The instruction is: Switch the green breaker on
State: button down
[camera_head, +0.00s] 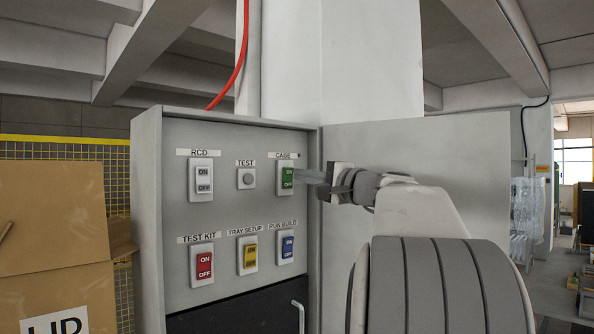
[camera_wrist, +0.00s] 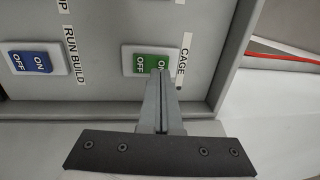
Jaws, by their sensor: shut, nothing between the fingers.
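The green breaker (camera_head: 287,178) labelled CAGE is at the upper right of the panel in the head view, with ON above OFF. It also shows in the wrist view (camera_wrist: 143,64), partly covered by my fingertips. My gripper (camera_head: 300,177) is shut and empty, and its fingertips (camera_wrist: 160,74) are at the ON end of the green breaker. They look to be touching it or very near it; I cannot tell which. The tilt of the green rocker is not clear.
The grey cabinet (camera_head: 228,120) also holds the RCD switch (camera_head: 204,180), a TEST button (camera_head: 246,178), and red (camera_head: 205,265), yellow (camera_head: 249,256) and blue (camera_head: 287,247) breakers. Its open door (camera_head: 480,150) stands right, behind my arm. A cardboard box (camera_head: 50,215) is at left.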

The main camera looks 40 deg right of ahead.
jog(key=shift+w+r, duration=0.1)
jog(key=shift+w, duration=0.75)
jog(key=shift+w+a, duration=0.1)
jog(key=shift+w, duration=0.05)
jog(key=shift+r, duration=0.1)
